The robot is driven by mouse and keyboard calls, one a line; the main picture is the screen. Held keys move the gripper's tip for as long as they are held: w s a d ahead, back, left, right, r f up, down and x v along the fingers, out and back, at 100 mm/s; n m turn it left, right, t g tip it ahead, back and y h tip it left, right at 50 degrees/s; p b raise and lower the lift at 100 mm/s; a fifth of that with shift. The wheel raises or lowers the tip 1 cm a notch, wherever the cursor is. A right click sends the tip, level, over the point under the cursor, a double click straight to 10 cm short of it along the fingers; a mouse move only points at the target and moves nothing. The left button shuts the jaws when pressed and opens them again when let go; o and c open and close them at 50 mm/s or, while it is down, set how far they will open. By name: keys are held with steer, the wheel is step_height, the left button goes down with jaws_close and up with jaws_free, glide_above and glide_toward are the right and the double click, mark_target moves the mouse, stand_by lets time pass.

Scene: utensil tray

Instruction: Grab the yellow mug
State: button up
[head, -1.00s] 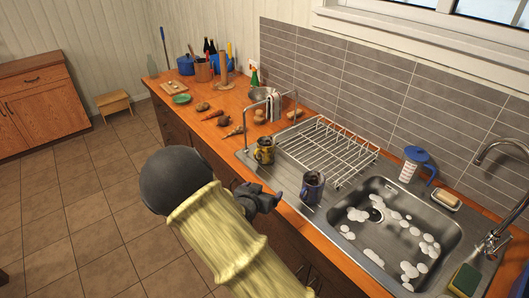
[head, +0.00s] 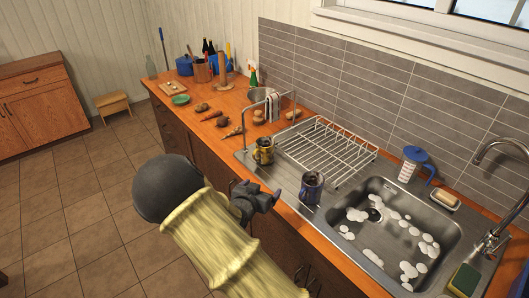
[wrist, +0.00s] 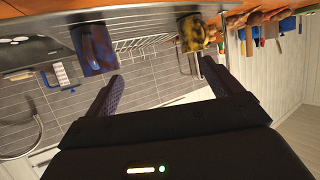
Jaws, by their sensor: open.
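The yellow mug (head: 263,151), mottled with dark patches, stands upright on the metal drainboard left of the dish rack. In the wrist view the yellow mug (wrist: 194,33) shows upside down near the top, beyond the right finger. A blue mug (head: 311,187) stands on the drainboard nearer the sink; it also shows in the wrist view (wrist: 93,48), beyond the left finger. My gripper (head: 268,199) is open and empty, in front of the counter edge and apart from both mugs. Its two fingers (wrist: 158,80) are spread in the wrist view.
A wire dish rack (head: 328,151) stands right behind the mugs, and the sink (head: 390,240) with foam lies to the right. A metal rail (head: 270,105) rises by the drainboard. Carrots, potatoes and other food (head: 221,120) lie on the wooden counter farther left.

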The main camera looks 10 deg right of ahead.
steer(key=s+d+r+n+g+y, duration=0.2)
steer(key=s+g, duration=0.1)
steer(key=s, duration=0.5)
steer(key=s+d+r+n+g+y, duration=0.1)
steer(key=s+r+n+g+y, duration=0.1)
steer(key=s, duration=0.6)
steer(key=s+d+r+n+g+y, duration=0.2)
steer(key=s+r+g+y, duration=0.1)
steer(key=s, duration=0.5)
steer(key=shift+s+d+r+g, duration=0.25)
steer(key=shift+d+r+g, duration=0.15)
steer(key=shift+r, duration=0.25)
